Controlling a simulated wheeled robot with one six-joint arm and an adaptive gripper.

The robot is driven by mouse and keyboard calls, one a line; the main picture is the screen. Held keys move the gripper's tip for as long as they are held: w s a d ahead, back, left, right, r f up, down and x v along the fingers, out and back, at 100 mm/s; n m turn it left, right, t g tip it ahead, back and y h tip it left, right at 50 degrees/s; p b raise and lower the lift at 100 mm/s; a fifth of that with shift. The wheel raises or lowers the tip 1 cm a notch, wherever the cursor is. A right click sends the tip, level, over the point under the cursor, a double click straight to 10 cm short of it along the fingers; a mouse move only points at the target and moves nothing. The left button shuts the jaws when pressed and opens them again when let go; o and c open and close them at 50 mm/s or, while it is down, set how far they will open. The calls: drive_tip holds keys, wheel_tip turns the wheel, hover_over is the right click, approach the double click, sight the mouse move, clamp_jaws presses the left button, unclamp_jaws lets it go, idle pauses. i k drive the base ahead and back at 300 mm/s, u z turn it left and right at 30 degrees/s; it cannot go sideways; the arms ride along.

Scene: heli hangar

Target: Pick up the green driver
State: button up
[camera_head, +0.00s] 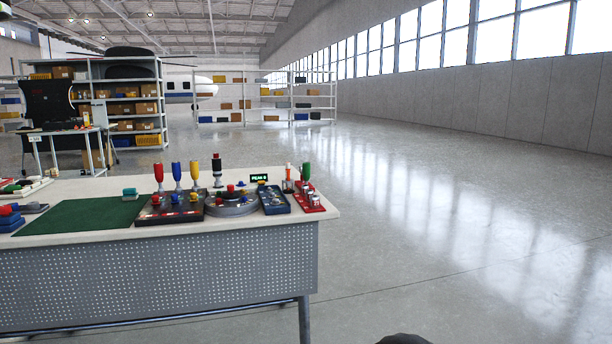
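A green-handled driver (306,172) stands upright near the right end of the white workbench (110,184), at the red tray (309,200). An orange-and-white upright item (288,175) stands just left of it. The lower part of the green driver is hard to make out at this size. My gripper does not show in this view. A dark rounded shape (403,339) shows at the bottom edge; I cannot tell what it is.
Red, yellow and blue upright handles (177,173) stand at a dark tray (170,210) farther left. A round grey tray (231,206) and a blue tray (273,202) lie between. A green mat (80,217) covers the bench's left. Floor (450,230) right of the bench is clear.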

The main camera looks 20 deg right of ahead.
sight(306, 166)
drive_tip(key=k, duration=1.3)
drive_tip(key=u, duration=0.6)
drive_tip(key=i, duration=0.85)
drive_tip(key=u, duration=0.55)
drive_tip(key=i, duration=1)
drive_tip(key=z, duration=1.05)
drive_tip(key=i, duration=0.85)
drive_tip(key=z, duration=0.8)
